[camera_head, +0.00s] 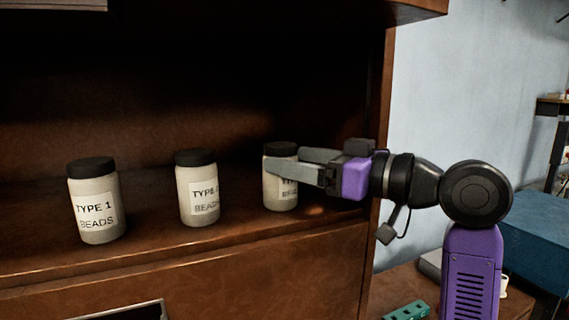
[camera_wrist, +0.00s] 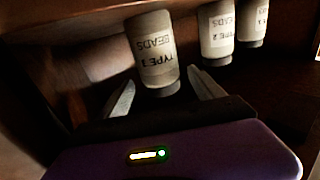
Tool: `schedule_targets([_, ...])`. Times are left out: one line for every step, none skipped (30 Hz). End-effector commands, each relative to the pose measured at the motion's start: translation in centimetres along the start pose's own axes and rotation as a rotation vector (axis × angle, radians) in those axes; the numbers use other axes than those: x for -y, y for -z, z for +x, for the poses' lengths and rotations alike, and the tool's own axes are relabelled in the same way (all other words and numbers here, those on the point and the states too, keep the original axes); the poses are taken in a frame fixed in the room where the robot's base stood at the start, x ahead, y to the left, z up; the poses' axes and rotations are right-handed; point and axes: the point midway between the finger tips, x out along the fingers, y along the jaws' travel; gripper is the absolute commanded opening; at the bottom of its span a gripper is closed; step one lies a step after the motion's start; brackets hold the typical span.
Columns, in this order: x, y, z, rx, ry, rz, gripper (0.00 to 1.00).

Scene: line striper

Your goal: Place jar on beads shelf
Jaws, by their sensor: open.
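Three cream jars with black lids and white beads labels stand upright on the brown wooden shelf (camera_head: 150,215). The left jar (camera_head: 95,200) reads TYPE 1 BEADS, and the middle jar (camera_head: 197,190) has a partly shaded label. The right jar (camera_head: 280,186) stands near the shelf's right side wall. My gripper (camera_head: 284,160) is open, with its fingers on either side of the right jar's upper part.
The cabinet's right side panel (camera_head: 379,120) is close to my gripper. An upper board (camera_head: 420,8) overhangs the shelf. Gaps of bare shelf lie between the jars. A green item (camera_head: 406,311) and a blue surface (camera_head: 540,235) are at the lower right.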

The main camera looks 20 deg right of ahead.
Motion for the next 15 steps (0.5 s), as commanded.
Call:
schedule_targets([-0.1, -0.3, -1.2, -0.003, -0.004, -0.002, 0.77])
schedule_targets([-0.1, -0.3, -1.8, -0.002, -0.004, -0.003, 0.77])
schedule_targets([-0.1, -0.3, -2.7, -0.003, -0.004, -0.003, 0.77])
schedule_targets([-0.1, -0.3, -3.3, -0.003, -0.004, -0.002, 0.77])
schedule_targets([-0.1, -0.3, -4.0, -0.003, -0.004, -0.002, 0.77])
schedule_targets([-0.1, -0.3, -4.7, -0.002, -0.004, -0.003, 0.77])
schedule_targets([-0.1, -0.2, -5.3, -0.002, -0.004, -0.003, 0.77])
schedule_targets([-0.1, -0.2, -5.8, -0.003, -0.003, -0.003, 0.77])
schedule_targets([-0.1, -0.2, -6.5, -0.002, -0.003, -0.002, 0.77])
schedule_targets([-0.1, -0.2, -6.9, -0.001, -0.004, -0.002, 0.77])
schedule_targets([-0.1, -0.2, -7.3, -0.001, -0.003, -0.002, 0.77])
schedule_targets([-0.1, -0.1, -7.7, -0.002, -0.002, -0.002, 0.77])
schedule_targets([0.0, -0.1, -8.0, -0.001, -0.002, -0.002, 0.77])
schedule_targets([0.0, -0.1, -8.2, -0.001, -0.001, -0.001, 0.77])
schedule_targets([0.0, -0.1, -8.5, 0.0, 0.0, -0.001, 0.77])
